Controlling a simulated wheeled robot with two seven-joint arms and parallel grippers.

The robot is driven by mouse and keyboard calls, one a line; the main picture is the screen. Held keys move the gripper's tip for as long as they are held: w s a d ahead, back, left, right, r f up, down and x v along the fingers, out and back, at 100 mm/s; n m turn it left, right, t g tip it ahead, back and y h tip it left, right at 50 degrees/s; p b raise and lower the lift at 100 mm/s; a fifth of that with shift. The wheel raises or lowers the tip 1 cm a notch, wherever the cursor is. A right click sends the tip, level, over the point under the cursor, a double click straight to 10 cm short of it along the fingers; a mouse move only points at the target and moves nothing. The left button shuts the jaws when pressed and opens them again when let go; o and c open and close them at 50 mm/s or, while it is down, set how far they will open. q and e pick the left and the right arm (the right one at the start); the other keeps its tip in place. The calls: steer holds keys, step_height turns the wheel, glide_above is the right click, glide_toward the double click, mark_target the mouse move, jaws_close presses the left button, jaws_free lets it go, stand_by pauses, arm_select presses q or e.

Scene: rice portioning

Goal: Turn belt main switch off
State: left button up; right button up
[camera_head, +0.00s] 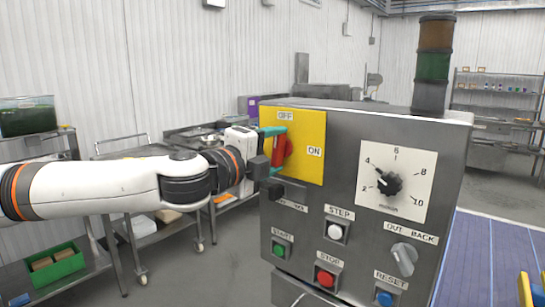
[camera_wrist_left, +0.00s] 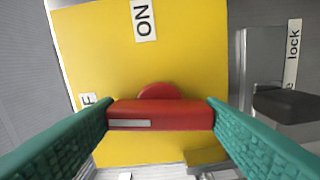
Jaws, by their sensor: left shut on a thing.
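The red main switch handle (camera_wrist_left: 162,114) sits on a yellow plate (camera_head: 309,172) at the upper left of the grey control box, with labels OFF above and ON at right in the head view. My left gripper (camera_wrist_left: 160,116) is shut on the handle, its teal fingers at the handle's two ends. In the wrist view the handle lies level, its white-marked end toward the partly hidden OFF label. In the head view the red knob (camera_head: 287,152) shows beside the teal fingers. My right gripper is not in view.
The box also bears a dial (camera_head: 389,184), a grey selector knob (camera_head: 404,257) and green, white, red and blue push buttons. A black lever part (camera_wrist_left: 287,104) is close beside the yellow plate in the wrist view. A signal tower (camera_head: 433,62) stands on top.

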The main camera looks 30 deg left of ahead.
arm_select(q)
steer(key=shift+n, duration=0.9)
steer(key=o, duration=1)
